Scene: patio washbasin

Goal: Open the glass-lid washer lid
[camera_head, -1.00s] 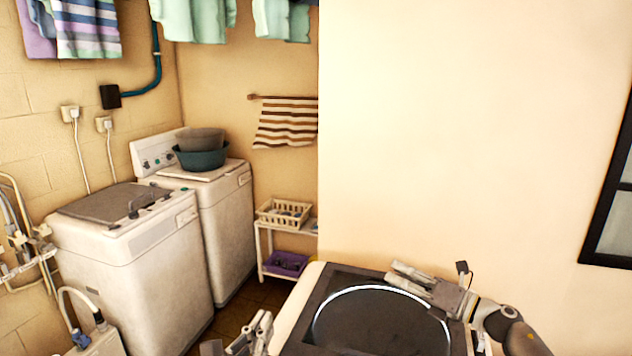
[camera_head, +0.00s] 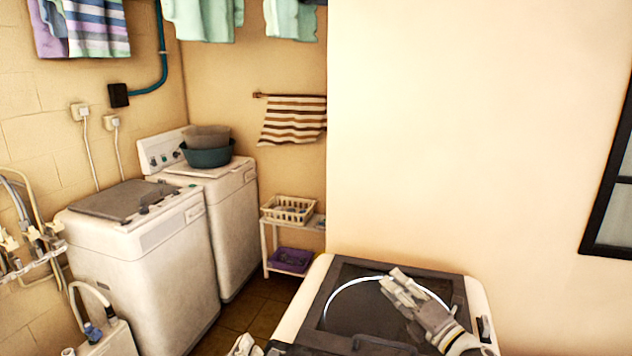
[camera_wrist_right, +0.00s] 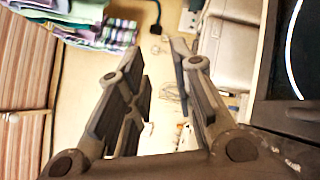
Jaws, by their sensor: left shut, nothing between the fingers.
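The washer (camera_head: 297,313) stands at the bottom middle of the head view, its dark-framed glass lid (camera_head: 350,318) lying flat and apparently shut. A pale curved ring shows through the glass. My right gripper (camera_head: 392,281) is over the far middle of the lid, pointing up and left; I cannot tell whether it touches. In the right wrist view my right gripper (camera_wrist_right: 160,70) has its fingers apart with nothing between them, and the dark lid (camera_wrist_right: 292,118) shows at the right. My left gripper (camera_head: 243,346) is shut at the bottom edge, left of the washer, mostly cut off.
Two white washers (camera_head: 145,265) (camera_head: 228,225) stand at the left wall, the farther one bearing basins (camera_head: 207,155). A small rack (camera_head: 266,255) with baskets stands behind. A wall (camera_head: 470,130) rises behind the glass-lid washer. Floor (camera_head: 235,315) shows between the washers.

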